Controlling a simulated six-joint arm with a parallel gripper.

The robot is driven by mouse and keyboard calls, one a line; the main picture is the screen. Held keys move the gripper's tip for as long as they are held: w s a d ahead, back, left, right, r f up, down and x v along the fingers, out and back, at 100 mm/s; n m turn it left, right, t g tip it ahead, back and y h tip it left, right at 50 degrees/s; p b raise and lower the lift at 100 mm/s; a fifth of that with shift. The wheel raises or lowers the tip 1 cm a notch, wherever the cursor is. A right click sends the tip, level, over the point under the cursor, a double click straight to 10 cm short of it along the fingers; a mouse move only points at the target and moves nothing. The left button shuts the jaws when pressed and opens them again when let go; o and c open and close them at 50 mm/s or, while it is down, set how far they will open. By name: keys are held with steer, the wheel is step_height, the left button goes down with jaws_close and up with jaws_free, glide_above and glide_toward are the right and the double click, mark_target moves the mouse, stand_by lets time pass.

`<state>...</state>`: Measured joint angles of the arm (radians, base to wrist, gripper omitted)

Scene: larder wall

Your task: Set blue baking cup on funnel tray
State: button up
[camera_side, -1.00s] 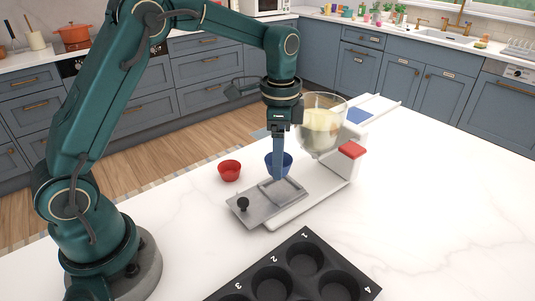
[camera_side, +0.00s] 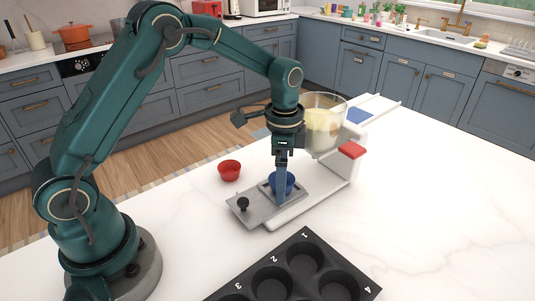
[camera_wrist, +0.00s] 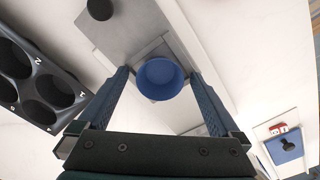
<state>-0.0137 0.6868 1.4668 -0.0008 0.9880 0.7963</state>
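The blue baking cup (camera_side: 282,181) stands upright at the square raised frame of the grey funnel tray (camera_side: 249,212). In the wrist view the blue cup (camera_wrist: 160,80) appears empty, between my two fingertips, over the tray (camera_wrist: 125,25). My gripper (camera_side: 282,190) points straight down at the cup. Its fingers (camera_wrist: 159,76) are spread, with a narrow gap showing on each side of the cup. The cup's underside and its exact contact with the tray are hidden.
A red cup (camera_side: 229,170) stands left of the tray. The glass funnel (camera_side: 323,122) with pale batter is close behind my gripper, above the white dispenser base (camera_side: 318,196). A dark muffin tin (camera_side: 305,258) lies in front. The counter at right is clear.

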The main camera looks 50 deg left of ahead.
step_height(320, 180, up, 11)
step_height(320, 180, up, 4)
steer(key=r+n+t, duration=0.1)
steer(key=n, duration=0.1)
glide_above(268, 195)
steer(key=s+f+n+t, duration=0.2)
steer(key=s+n, duration=0.1)
steer(key=s, duration=0.4)
steer(key=s+f+n+t, duration=0.1)
steer(key=s+n+t, duration=0.1)
steer(key=s+n, duration=0.2)
steer(key=s, duration=0.3)
steer(key=shift+d+f+t, duration=0.15)
steer(key=shift+f+t, duration=0.15)
steer(key=shift+f, duration=0.1)
steer(key=shift+s, duration=0.1)
